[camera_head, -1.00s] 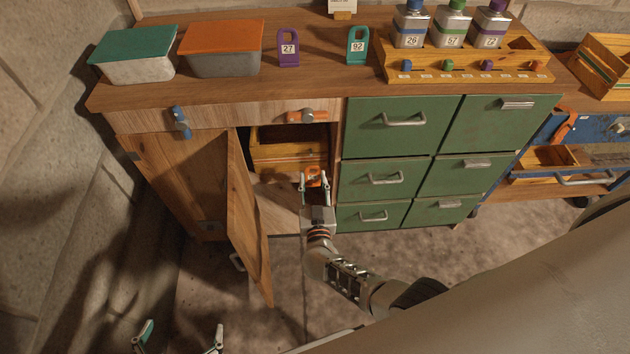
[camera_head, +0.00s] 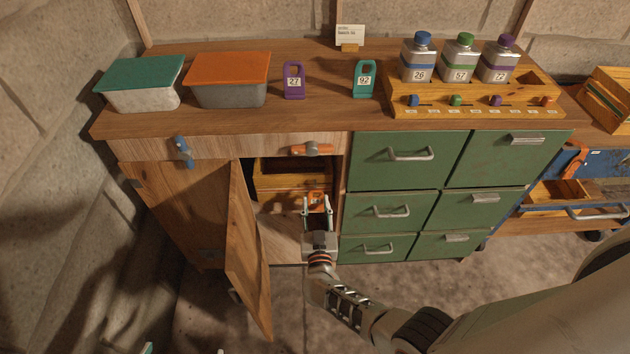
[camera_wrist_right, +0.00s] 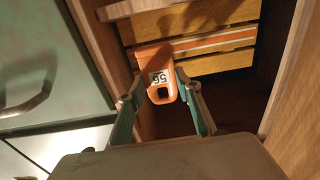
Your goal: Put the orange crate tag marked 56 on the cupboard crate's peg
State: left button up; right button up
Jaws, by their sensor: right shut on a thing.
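The orange tag marked 56 (camera_wrist_right: 160,76) is between the fingers of my right gripper (camera_wrist_right: 156,88), its number upside down in the wrist view. In the head view this gripper (camera_head: 317,204) is shut on the tag (camera_head: 316,197) inside the open cupboard. The wooden cupboard crate (camera_head: 292,183) is just behind the tag; its front with an orange stripe also shows in the wrist view (camera_wrist_right: 215,42). I cannot make out the crate's peg, nor tell whether the tag touches the crate. My left gripper (camera_head: 183,350) shows only its separated fingertips at the bottom edge.
The cupboard door (camera_head: 247,255) stands open left of my right arm. Green drawers (camera_head: 390,212) are close on the right. On the bench top are a purple tag 27 (camera_head: 294,80), a teal tag 92 (camera_head: 364,79), two lidded tins and a bottle rack (camera_head: 475,108).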

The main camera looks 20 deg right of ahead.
aim_at(316, 201)
jog(key=shift+w+d+f, duration=0.1)
jog(key=shift+w+d, duration=0.05)
jog(key=shift+w, duration=0.35)
jog(key=shift+w+b, duration=0.2)
jog(key=shift+b, duration=0.15)
pick_arm(q)
jog(key=shift+s+f, duration=0.15)
jog(key=shift+f, duration=0.25)
pick_arm(e)
jog(key=shift+w+d, duration=0.1)
pick_arm(q)
jog(key=shift+f, duration=0.1)
jog(key=shift+d+f+b, duration=0.1)
jog(key=shift+f+b, duration=0.2)
jog(key=shift+b, duration=0.35)
pick_arm(e)
jog(key=shift+x, duration=1.2)
dwell(0.5)
